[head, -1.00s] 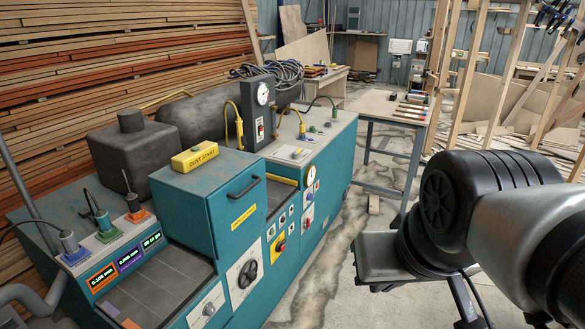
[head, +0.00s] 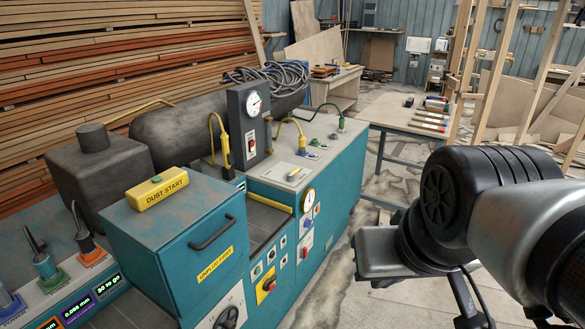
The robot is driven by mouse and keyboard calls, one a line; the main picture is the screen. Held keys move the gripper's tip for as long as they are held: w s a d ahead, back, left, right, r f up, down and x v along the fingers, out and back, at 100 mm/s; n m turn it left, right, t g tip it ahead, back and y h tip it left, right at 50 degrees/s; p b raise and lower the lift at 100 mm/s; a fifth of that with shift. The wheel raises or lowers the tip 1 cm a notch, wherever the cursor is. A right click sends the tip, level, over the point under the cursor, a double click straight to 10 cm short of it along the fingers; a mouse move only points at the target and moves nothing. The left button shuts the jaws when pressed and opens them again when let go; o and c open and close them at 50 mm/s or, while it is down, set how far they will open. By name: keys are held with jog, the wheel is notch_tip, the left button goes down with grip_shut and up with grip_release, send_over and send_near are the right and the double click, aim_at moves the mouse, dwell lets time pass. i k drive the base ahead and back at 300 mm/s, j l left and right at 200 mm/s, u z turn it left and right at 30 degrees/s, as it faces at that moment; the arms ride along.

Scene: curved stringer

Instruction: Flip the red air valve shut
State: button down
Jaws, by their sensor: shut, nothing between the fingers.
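I cannot clearly make out a red air valve. Several small red parts show on the teal machine (head: 185,240). One is a red switch (head: 252,147) on the dark grey gauge column (head: 236,118). Another is a red knob on a yellow plate (head: 268,286) on the machine's front. A small red part (head: 304,241) sits on the front below the white round gauge (head: 308,200). Which of these is the valve, I cannot tell.
A yellow DUST START box (head: 157,194) stands on the machine's drawer cabinet. A dark tank (head: 165,130) and coiled hose (head: 275,78) lie behind. A table with tools (head: 400,116) stands beyond. Bare concrete floor (head: 335,290) runs along the machine's front.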

aim_at(303, 256)
jog(key=i+l+u, duration=0.1)
jog(key=i+l, duration=0.35)
jog(key=i, duration=0.25)
jog(key=i+l, duration=0.55)
jog(key=i, duration=0.15)
jog(key=j+u, duration=0.05)
